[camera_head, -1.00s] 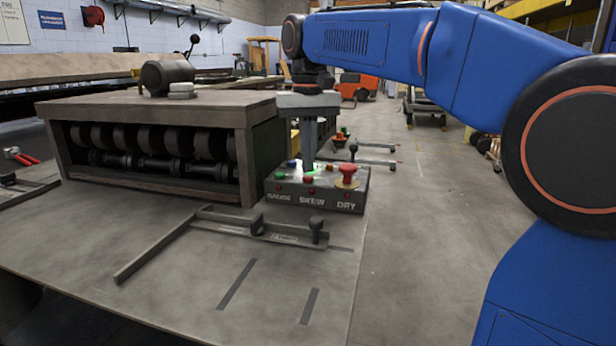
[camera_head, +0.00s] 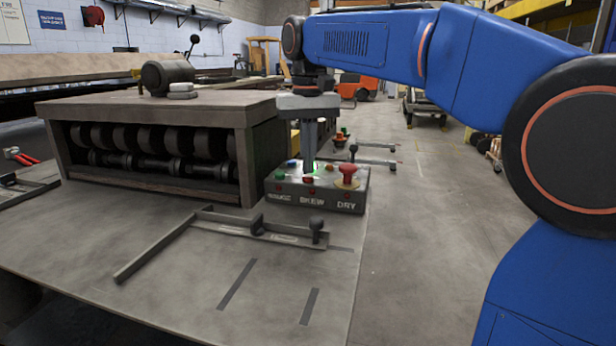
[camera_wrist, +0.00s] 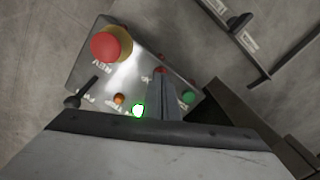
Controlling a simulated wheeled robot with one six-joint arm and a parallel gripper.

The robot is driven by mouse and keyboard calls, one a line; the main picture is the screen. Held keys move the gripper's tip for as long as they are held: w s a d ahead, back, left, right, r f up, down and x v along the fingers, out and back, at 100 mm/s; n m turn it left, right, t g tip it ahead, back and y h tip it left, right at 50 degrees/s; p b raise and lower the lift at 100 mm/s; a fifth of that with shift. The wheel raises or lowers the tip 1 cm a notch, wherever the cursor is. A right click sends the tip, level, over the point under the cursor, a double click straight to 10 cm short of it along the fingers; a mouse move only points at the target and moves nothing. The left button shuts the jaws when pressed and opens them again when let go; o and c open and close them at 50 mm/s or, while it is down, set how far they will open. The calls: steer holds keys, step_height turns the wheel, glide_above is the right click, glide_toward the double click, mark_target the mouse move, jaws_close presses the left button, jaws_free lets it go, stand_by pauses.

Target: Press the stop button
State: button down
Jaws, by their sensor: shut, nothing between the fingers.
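The grey control box (camera_head: 316,199) stands at the right edge of the table. A large red mushroom button on a yellow collar (camera_head: 347,171) sits at the right of its top; it also shows at the upper left of the wrist view (camera_wrist: 108,46). My gripper (camera_head: 309,169) is shut and empty, pointing down over the box, left of the mushroom button. In the wrist view its fingertips (camera_wrist: 164,76) are close to a small red button (camera_wrist: 161,70), apart from the mushroom button. I cannot tell whether they touch the box. A lit green button (camera_wrist: 138,110) is beside the fingers.
A roller machine (camera_head: 155,150) stands left of the box. A flat metal bar guide with black knobs (camera_head: 257,228) lies on the table in front. An orange button (camera_wrist: 118,98) and a green button (camera_wrist: 188,97) are also on the box. The floor to the right is open.

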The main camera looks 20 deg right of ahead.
mark_target(308, 177)
steer(key=shift+f, duration=0.6)
stand_by(0.3)
steer(key=shift+r, duration=3.5)
